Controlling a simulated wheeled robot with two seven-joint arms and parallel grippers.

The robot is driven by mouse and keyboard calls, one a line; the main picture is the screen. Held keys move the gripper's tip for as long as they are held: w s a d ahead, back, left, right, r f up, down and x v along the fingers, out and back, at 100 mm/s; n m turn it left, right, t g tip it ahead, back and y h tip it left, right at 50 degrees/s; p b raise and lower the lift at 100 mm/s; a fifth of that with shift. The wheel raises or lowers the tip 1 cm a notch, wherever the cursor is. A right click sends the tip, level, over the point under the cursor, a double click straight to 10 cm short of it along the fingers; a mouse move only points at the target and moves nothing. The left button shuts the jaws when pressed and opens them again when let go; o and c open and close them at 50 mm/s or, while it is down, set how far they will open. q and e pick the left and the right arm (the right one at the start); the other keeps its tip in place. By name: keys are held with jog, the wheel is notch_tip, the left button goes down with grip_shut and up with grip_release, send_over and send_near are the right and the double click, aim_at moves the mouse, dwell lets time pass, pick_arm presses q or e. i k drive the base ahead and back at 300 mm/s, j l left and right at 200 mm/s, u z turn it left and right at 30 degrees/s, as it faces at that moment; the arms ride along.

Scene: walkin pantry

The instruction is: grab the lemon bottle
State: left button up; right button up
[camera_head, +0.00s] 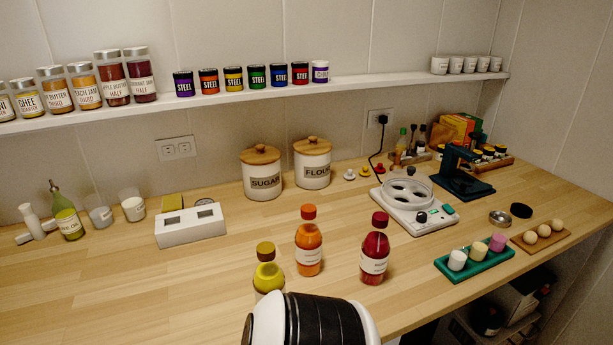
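The lemon bottle looks to be the yellow bottle (267,273) with an olive-yellow cap, standing upright at the front of the wooden counter, left of centre. Its label is too small to read, and its lower part is hidden behind a black and white part of my own arm at the bottom of the view. An orange bottle (309,243) and a dark red bottle (375,250) stand to its right, apart from it. No fingers of either gripper show, so I see nothing held.
The counter (130,285) is clear on the front left. A white block with openings (190,227), sugar (262,175) and flour (312,165) canisters stand behind. A white appliance (410,208) and green tray (476,262) with cups are right. A jar shelf (380,80) runs above.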

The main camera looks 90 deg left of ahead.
aim_at(268, 276)
jog(key=u, duration=2.95)
jog(key=k+l+u, duration=0.15)
jog(key=u, duration=0.15)
jog(key=k+l+u, duration=0.1)
jog(key=u, duration=0.15)
jog(key=k, duration=0.05)
